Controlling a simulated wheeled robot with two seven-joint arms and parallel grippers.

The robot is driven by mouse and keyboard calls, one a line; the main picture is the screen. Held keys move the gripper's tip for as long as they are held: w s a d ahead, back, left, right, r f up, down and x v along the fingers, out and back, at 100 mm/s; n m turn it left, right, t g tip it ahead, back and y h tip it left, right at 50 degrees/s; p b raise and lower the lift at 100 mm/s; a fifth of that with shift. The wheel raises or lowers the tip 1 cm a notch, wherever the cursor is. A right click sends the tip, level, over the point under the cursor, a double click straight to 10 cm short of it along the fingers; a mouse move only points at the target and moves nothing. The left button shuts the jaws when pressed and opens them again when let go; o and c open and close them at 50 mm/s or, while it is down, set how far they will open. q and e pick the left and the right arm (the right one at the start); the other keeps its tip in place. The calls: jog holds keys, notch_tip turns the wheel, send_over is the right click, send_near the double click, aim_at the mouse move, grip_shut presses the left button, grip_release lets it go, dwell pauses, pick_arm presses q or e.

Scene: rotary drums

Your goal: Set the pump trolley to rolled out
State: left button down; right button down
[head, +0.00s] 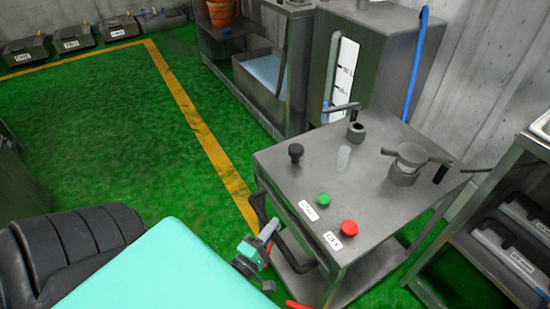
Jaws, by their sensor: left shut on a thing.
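The pump trolley (375,165) is a grey metal cart with a flat top in the right half of the head view. A black bar handle (290,258) runs along its near left side. My left gripper (266,238) is shut on this handle, at the middle of its length. The fingertips partly hide the bar.
The trolley top bears a green button (323,200), a red button (349,228) and a valve (408,164). A metal tank (385,50) stands behind. A shelf rack (500,230) stands close on the right. Green floor (110,130) is clear left of the yellow line (200,130).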

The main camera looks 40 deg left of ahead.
pick_arm(q)
jog(key=c, duration=1.3)
grip_release()
jog(key=s+f, duration=0.2)
jog(key=s, duration=1.1)
jog(key=shift+s+d+f, duration=0.25)
jog(key=shift+s+d, duration=0.05)
jog(key=shift+d, duration=0.05)
